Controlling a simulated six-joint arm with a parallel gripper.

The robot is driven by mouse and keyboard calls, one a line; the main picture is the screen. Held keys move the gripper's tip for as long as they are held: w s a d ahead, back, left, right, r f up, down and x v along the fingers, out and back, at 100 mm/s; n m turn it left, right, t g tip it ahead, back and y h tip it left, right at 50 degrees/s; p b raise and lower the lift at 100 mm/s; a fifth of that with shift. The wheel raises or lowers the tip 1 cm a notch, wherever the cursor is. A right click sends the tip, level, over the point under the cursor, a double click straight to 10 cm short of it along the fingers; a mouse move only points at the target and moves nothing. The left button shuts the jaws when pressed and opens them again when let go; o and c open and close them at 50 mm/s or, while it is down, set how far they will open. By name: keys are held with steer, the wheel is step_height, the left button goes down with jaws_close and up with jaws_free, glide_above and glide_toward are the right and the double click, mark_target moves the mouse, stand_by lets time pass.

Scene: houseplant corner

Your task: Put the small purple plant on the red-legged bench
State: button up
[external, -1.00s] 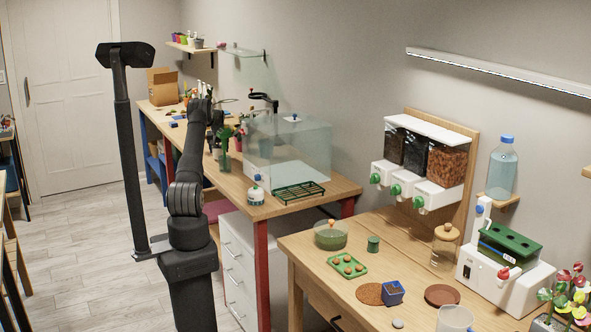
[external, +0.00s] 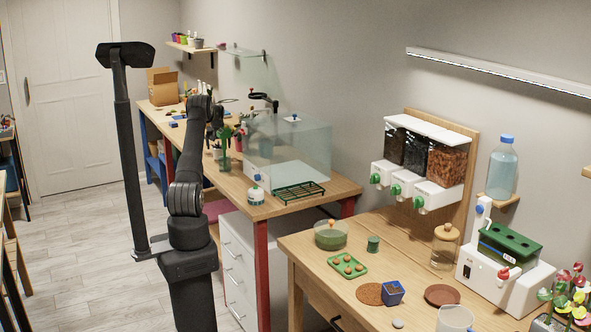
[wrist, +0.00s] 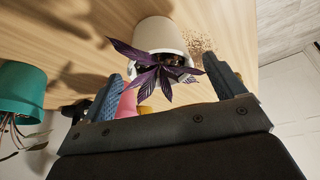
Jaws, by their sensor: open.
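In the wrist view the small purple plant (wrist: 155,68) has dark purple pointed leaves and sits in a white pot (wrist: 160,36) on a wooden top. My gripper (wrist: 165,85) is open, with a blue finger on each side of the leaves and nothing clamped. The pot is just beyond the fingertips. In the external view my arm reaches over the back worktop and its dark links largely hide the gripper. The red-legged bench (external: 262,208) has a wooden top and stands to the right of the blue-legged part.
A teal pot (wrist: 22,92) is left in the wrist view. Loose soil (wrist: 200,42) lies by the white pot.

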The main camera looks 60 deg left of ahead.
steer(key=v, duration=0.9)
steer(key=shift+r, duration=0.25)
steer(key=x, duration=1.1)
steer(key=shift+f, duration=0.4)
steer(key=shift+w+a+r, duration=0.1)
steer(key=shift+a, duration=0.1)
steer(key=shift+d+r, duration=0.1)
steer(key=shift+r, duration=1.7)
steer(key=shift+f, duration=0.1)
